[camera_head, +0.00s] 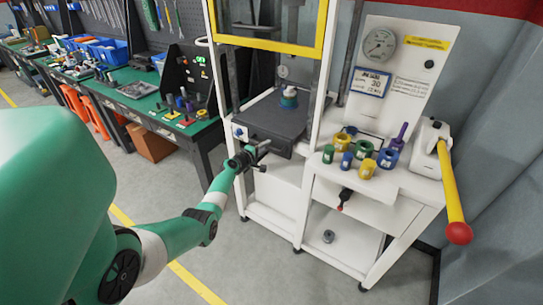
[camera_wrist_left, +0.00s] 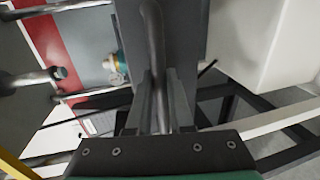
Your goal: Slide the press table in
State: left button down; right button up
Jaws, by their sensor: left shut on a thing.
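The press table (camera_head: 262,118) is a dark grey slab in the white press frame, at the upper middle of the head view. It sticks out toward the front of the frame. A small green and white part (camera_head: 289,98) stands on it, and also shows in the left wrist view (camera_wrist_left: 118,64). My left gripper (camera_head: 258,152) is at the table's front edge, shut on its handle. In the left wrist view the grey handle bar (camera_wrist_left: 155,40) runs between the fingers (camera_wrist_left: 160,105). My right gripper is out of view.
A yellow-edged guard (camera_head: 268,45) hangs above the press table. To the right is a white bench (camera_head: 325,172) with several coloured rings and plugs, a gauge (camera_head: 379,44) and a yellow lever with a red knob (camera_head: 458,232). A green workbench (camera_head: 135,98) stands at the left.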

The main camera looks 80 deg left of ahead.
pick_arm(q)
jog(key=shift+f, duration=0.15)
jog(key=c, duration=1.2)
grip_release()
jog(key=o, duration=0.4)
jog(key=shift+w+a, duration=0.2)
jog(key=shift+s, duration=0.1)
